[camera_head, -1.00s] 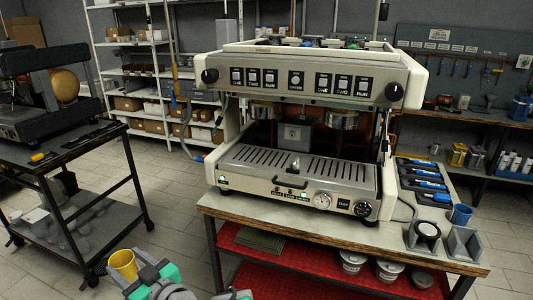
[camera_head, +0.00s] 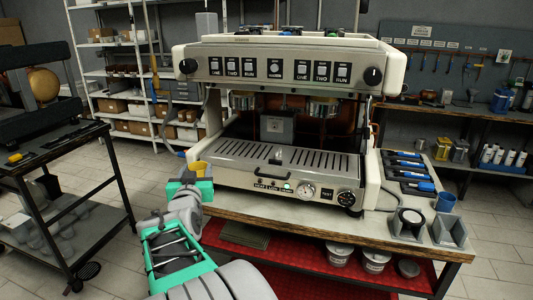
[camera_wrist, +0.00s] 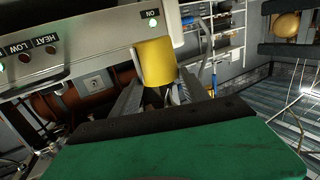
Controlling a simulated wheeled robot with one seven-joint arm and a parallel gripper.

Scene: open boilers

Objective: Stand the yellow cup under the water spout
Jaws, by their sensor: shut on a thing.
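The yellow cup (camera_head: 201,167) is at the front left corner of the coffee machine (camera_head: 285,155), partly hidden by my gripper (camera_head: 197,181). My gripper is shut on the cup. In the wrist view the cup (camera_wrist: 156,62) is between the two grey fingers (camera_wrist: 158,88), in front of the machine's steel front panel (camera_wrist: 75,55). The machine has a slotted drip tray (camera_head: 290,158) and metal outlets under its upper body, a left one (camera_head: 243,101) and a right one (camera_head: 318,106). I cannot tell which part is the water spout.
The machine stands on a wooden-topped bench (camera_head: 370,225) with a red lower shelf (camera_head: 300,262). A blue cup (camera_head: 445,202) and grey holders (camera_head: 449,231) are at its right. A dark cart (camera_head: 60,165) stands at left. Floor between cart and bench is free.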

